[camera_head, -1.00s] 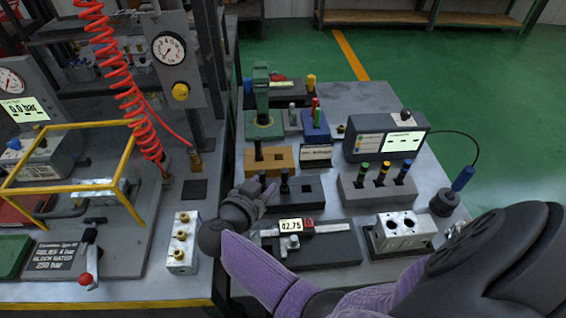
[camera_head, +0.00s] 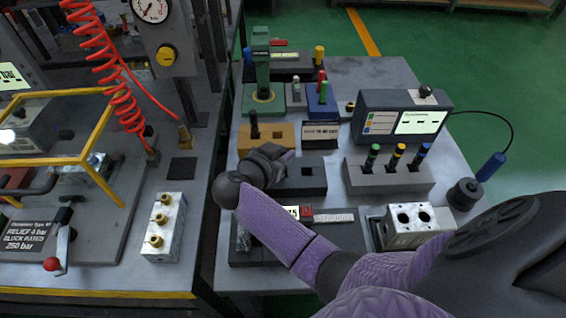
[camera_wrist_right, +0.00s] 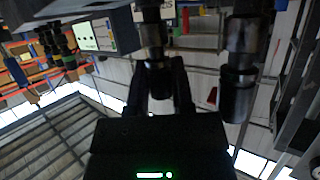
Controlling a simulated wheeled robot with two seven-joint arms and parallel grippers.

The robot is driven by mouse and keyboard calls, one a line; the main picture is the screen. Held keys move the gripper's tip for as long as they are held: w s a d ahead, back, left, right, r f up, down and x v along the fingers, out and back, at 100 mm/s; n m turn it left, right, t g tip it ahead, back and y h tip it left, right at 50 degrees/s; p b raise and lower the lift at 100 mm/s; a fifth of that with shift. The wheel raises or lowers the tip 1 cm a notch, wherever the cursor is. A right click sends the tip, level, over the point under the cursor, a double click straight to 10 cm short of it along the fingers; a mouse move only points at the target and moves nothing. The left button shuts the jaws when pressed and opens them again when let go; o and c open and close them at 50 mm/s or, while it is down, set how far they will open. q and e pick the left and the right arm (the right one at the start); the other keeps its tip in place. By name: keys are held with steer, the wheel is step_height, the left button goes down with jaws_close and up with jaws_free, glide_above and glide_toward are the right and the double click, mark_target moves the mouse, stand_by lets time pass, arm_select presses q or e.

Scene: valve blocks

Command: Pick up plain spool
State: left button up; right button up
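A dark block (camera_head: 313,190) stands mid-table in the head view, with an empty square hole at its right. My right gripper (camera_head: 282,166) is over its left part and hides what stands there. In the right wrist view, a dark spool (camera_wrist_right: 154,45) with a grey metal band and no coloured ring reaches down between the two fingers of my right gripper (camera_wrist_right: 160,75). The fingers look spread around it; contact is not clear. A second, similar dark spool (camera_wrist_right: 240,65) stands to the right, outside the fingers. My left gripper is not in view.
A grey rack (camera_head: 390,180) with green-, yellow- and blue-ringed spools stands right of the block. A tan block (camera_head: 266,140) lies behind. A screen box (camera_head: 402,118) stands behind the rack.

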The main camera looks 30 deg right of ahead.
jaws_close()
